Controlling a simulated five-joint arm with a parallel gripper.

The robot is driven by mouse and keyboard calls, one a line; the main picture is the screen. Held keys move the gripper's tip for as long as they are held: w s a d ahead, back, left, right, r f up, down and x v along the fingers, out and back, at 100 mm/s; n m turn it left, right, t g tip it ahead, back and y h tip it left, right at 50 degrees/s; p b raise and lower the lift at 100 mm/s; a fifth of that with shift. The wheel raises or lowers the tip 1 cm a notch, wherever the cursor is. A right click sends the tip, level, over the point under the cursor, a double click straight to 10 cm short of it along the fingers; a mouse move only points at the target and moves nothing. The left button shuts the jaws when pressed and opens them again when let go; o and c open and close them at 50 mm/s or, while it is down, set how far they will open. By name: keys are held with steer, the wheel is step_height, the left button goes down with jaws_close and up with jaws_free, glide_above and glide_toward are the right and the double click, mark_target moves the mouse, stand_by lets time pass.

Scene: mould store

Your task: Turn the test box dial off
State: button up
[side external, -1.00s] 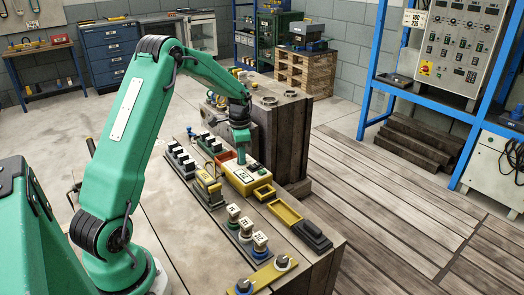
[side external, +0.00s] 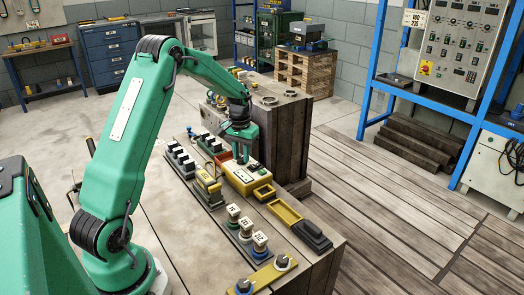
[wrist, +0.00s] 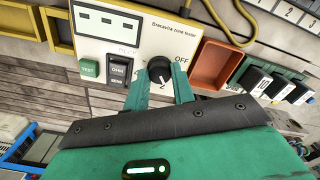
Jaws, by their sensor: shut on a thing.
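The test box (side external: 240,181) is a yellow box with a pale top on the bench. In the wrist view its pale panel (wrist: 150,40) carries a black round dial (wrist: 160,69), with OFF printed at its upper right and a 2 below it. A white mark shows on the dial; its exact direction is hard to read. My gripper (wrist: 160,84) has its two green fingers shut on the dial, one on each side. In the side view my gripper (side external: 241,158) is over the box's far end and hides the dial.
A green TEST button (wrist: 89,68) and a black switch (wrist: 118,70) sit left of the dial. An orange tray (wrist: 216,64) and a row of dark switches (wrist: 277,86) lie to the right. A yellow tray (side external: 285,212) and several labelled blocks (side external: 246,229) stand nearer on the bench.

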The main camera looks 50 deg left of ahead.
mark_target(242, 158)
steer(key=n, duration=0.6)
steer(key=shift+r+n, duration=0.1)
steer(key=shift+n, duration=0.2)
steer(key=n, duration=0.6)
stand_by(0.3)
steer(key=o, duration=1)
steer(key=shift+r, duration=3.9)
